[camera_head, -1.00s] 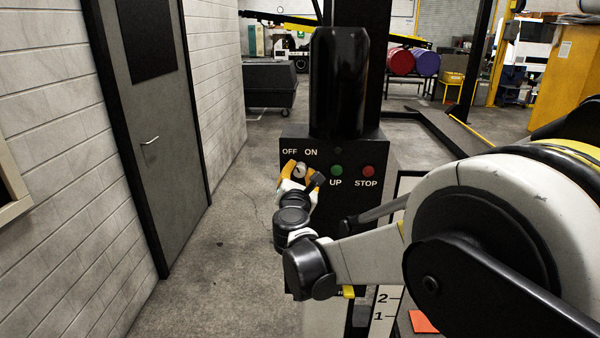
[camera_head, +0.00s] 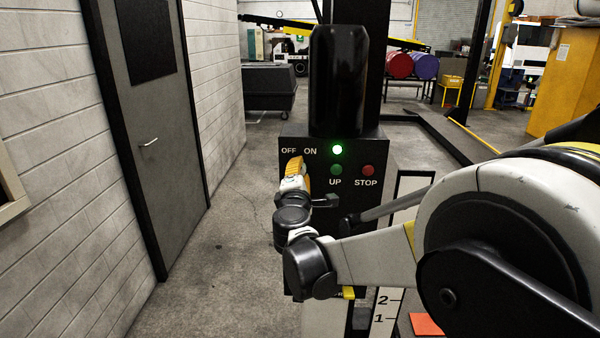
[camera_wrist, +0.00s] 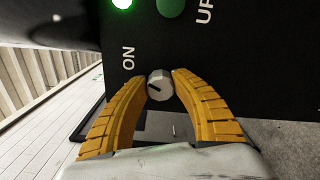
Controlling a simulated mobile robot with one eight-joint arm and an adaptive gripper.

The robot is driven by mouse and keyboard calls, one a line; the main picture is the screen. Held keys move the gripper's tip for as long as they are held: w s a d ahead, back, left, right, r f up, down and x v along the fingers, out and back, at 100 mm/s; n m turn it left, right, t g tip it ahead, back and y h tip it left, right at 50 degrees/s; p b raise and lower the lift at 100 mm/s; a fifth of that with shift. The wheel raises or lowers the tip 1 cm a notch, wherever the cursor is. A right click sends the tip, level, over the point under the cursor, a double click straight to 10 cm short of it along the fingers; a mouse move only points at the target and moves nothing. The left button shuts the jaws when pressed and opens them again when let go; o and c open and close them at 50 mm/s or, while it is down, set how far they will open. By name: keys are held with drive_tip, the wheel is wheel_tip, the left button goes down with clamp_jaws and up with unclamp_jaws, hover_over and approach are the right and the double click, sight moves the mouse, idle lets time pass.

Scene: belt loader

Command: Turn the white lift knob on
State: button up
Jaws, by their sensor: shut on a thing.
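The white lift knob (camera_wrist: 160,86) sits between my yellow fingertips in the wrist view, with a dark pointer mark on its face. My gripper (camera_wrist: 160,83) is shut on the knob, one finger on each side. In the head view my gripper (camera_head: 296,166) is at the black control box (camera_head: 350,143), below the OFF and ON labels, and hides the knob there. A green lamp (camera_head: 337,149) on the box is lit; it also shows in the wrist view (camera_wrist: 123,3).
The green UP button (camera_head: 336,170) and red STOP button (camera_head: 369,171) are just right of my gripper. A black post cylinder (camera_head: 339,80) rises above the box. A grey door (camera_head: 160,130) and block wall stand left, with clear floor between.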

drive_tip(key=shift+m, duration=0.6)
drive_tip(key=o, duration=1.2)
drive_tip(key=s, duration=1.2)
drive_tip(key=shift+a, duration=0.25)
